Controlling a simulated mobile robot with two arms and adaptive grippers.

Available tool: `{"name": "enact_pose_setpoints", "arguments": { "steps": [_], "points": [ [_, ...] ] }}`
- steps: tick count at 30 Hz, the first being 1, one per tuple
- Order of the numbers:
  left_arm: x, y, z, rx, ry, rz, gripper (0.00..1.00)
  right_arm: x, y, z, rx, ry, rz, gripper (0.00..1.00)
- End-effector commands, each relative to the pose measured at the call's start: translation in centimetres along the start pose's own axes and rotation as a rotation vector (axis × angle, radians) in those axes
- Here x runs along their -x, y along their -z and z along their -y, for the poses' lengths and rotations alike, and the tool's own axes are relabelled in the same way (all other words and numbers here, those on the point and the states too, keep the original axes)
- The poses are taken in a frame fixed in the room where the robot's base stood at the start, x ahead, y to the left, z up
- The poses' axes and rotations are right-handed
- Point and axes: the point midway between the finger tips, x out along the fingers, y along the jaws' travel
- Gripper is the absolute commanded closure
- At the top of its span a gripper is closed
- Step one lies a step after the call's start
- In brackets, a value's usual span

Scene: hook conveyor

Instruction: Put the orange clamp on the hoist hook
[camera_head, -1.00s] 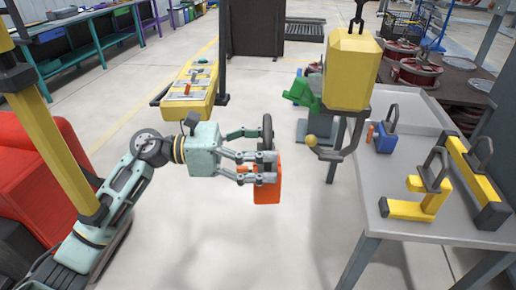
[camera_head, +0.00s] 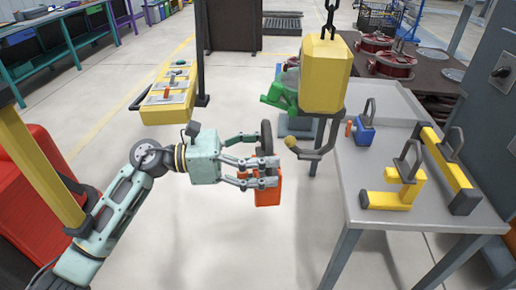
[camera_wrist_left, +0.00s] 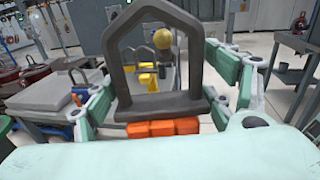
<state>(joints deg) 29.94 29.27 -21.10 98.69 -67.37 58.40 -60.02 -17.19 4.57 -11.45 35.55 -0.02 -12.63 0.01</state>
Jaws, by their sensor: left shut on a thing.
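The orange clamp (camera_head: 268,190) hangs in my left gripper (camera_head: 262,160), with its dark grey handle loop upright. My left gripper is shut on it. In the left wrist view the clamp's grey loop (camera_wrist_left: 158,104) stands between the fingers, with its orange body (camera_wrist_left: 163,128) below. The hoist hook (camera_head: 318,152) hangs under a yellow block (camera_head: 324,75) on a chain, a little right of the clamp and apart from it. The hook has a yellow ball tip (camera_head: 290,142) pointing toward the clamp. In the left wrist view the ball (camera_wrist_left: 161,39) shows through the loop. My right gripper does not show.
A grey table (camera_head: 350,190) stands at right with a blue clamp (camera_head: 364,134) and yellow clamps (camera_head: 398,190). A green object (camera_head: 283,92) is behind the hook. A yellow control panel (camera_head: 172,95) stands at back left. Floor below the clamp is clear.

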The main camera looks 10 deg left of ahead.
Motion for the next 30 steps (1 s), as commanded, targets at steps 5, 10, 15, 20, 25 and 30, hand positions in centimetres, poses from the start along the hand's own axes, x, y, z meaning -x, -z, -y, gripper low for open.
{"name": "enact_pose_setpoints", "arguments": {
  "steps": [5, 10, 15, 20, 25, 30],
  "points": [
    [-0.9, -0.6, 0.1, -0.004, -0.002, 0.009, 0.86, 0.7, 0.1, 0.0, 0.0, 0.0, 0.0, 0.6],
    [-1.7, -0.5, 0.3, -0.003, -0.001, 0.009, 0.86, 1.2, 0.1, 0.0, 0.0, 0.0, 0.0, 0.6],
    [-2.6, -0.5, 0.4, -0.003, -0.001, 0.009, 0.86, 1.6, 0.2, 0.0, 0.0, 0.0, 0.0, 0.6],
    [-3.3, -0.4, 0.6, -0.004, -0.002, 0.009, 0.86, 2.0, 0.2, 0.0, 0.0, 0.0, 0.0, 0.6],
    [-4.2, -0.2, 0.7, -0.004, -0.001, 0.009, 0.86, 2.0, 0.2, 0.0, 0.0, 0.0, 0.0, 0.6],
    [-5.0, -0.2, 0.9, -0.004, -0.001, 0.009, 0.86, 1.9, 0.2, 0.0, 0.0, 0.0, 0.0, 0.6]
  ]
}}
